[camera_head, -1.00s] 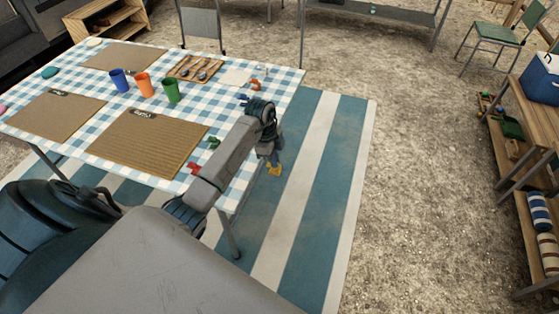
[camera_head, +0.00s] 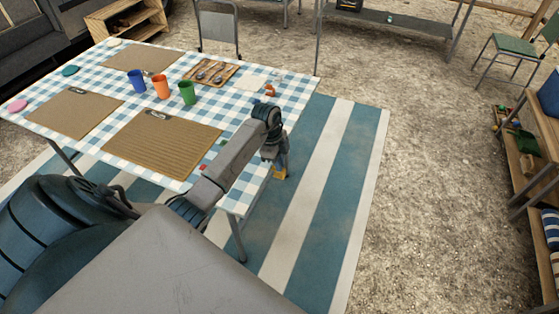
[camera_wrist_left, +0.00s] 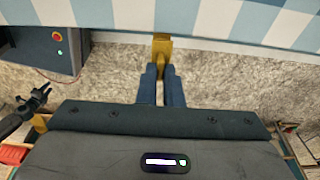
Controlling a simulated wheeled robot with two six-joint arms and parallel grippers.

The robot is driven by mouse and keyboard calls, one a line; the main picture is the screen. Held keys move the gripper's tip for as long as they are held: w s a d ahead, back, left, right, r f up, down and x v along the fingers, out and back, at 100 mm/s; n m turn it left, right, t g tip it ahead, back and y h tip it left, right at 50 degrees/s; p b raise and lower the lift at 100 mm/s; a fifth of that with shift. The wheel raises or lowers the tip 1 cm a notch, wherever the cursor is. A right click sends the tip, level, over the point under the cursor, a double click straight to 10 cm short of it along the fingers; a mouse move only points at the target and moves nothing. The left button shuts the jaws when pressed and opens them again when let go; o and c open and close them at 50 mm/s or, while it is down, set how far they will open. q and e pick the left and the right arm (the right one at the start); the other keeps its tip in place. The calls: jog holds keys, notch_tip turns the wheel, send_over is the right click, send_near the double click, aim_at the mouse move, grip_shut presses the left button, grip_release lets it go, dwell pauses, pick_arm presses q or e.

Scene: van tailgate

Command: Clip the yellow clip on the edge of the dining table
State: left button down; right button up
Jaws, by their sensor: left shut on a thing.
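The dining table (camera_head: 230,101) has a blue and white checked cloth and fills the left of the head view. My left gripper (camera_head: 281,163) hangs beside the table's right edge. It is shut on the yellow clip (camera_head: 280,173), which shows at its fingertips. In the left wrist view the yellow clip (camera_wrist_left: 162,47) sticks out ahead of my left gripper (camera_wrist_left: 164,75), close to the cloth's edge (camera_wrist_left: 215,42). I cannot tell whether the clip touches the edge. Red and green clips on the table are partly hidden by my left arm.
Blue (camera_head: 137,80), orange (camera_head: 161,87) and green (camera_head: 187,92) cups stand on the table with woven placemats (camera_head: 162,143) and a wooden cutlery tray (camera_head: 228,68). A striped rug (camera_head: 335,190) lies beside the table. A wooden shelf (camera_head: 533,165) stands at the right.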

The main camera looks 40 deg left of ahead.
aim_at(272, 168)
pick_arm(q)
jog(key=shift+a, duration=0.2)
dwell(0.3)
jog(key=shift+s+a, duration=0.1)
jog(key=shift+s+a, duration=0.15)
jog(key=shift+a, duration=0.45)
jog(key=shift+a, duration=0.25)
jog(key=shift+s+a+p, duration=0.1)
jog(key=shift+a+p, duration=0.2)
jog(key=shift+a, duration=0.2)
dwell(0.3)
jog(key=shift+s+a, duration=0.1)
